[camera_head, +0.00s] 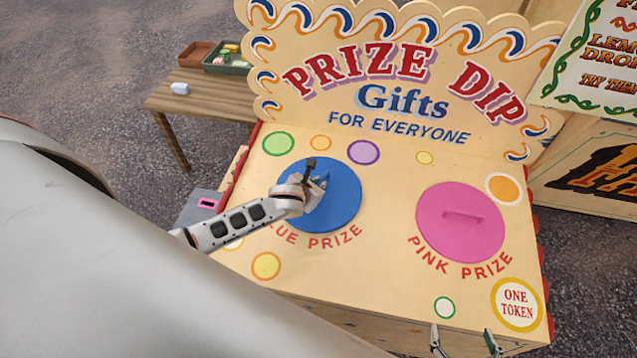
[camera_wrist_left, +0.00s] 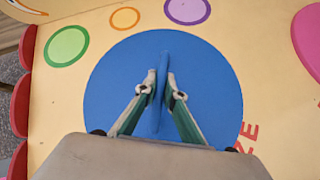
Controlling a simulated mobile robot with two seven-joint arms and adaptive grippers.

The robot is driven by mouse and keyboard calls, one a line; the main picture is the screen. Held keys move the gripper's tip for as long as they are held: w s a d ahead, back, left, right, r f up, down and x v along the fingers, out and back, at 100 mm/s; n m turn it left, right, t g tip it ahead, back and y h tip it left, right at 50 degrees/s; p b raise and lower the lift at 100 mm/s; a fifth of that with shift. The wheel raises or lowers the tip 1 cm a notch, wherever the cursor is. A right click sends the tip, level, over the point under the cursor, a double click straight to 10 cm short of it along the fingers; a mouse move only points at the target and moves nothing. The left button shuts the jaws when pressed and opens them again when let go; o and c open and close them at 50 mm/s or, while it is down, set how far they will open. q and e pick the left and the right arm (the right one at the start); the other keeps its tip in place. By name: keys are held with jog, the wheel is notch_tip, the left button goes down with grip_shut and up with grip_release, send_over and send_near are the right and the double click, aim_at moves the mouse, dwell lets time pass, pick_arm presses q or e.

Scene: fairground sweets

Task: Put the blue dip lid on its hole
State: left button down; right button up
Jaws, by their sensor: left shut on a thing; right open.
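The blue dip lid (camera_head: 340,207) is a round disc, lying about flat above the BLUE PRIZE lettering on the cream counter. My left gripper (camera_head: 316,187) is over its middle, shut on the lid's upright handle. In the left wrist view the fingers (camera_wrist_left: 162,92) pinch the blue handle (camera_wrist_left: 161,62) from both sides, with the disc (camera_wrist_left: 212,85) around them. The lid hides its hole, and I cannot tell whether it is seated or slightly above. My right gripper (camera_head: 464,338) is open and empty at the counter's front edge, with only its fingertips showing.
The pink lid (camera_head: 462,235) with its bar handle lies to the right on the counter (camera_head: 375,275). The PRIZE DIP board (camera_head: 400,80) stands behind. A wooden side table (camera_head: 205,100) with trays is at the back left. A grey box (camera_head: 203,206) with a pink-marked slot sits left.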

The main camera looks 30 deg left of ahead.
pick_arm(q)
jog(key=shift+w+f, duration=0.1)
jog(key=shift+f, duration=0.5)
dwell(0.4)
jog(key=c, duration=2)
grip_release()
jog(key=shift+c, duration=0.2)
jog(key=v, duration=1.2)
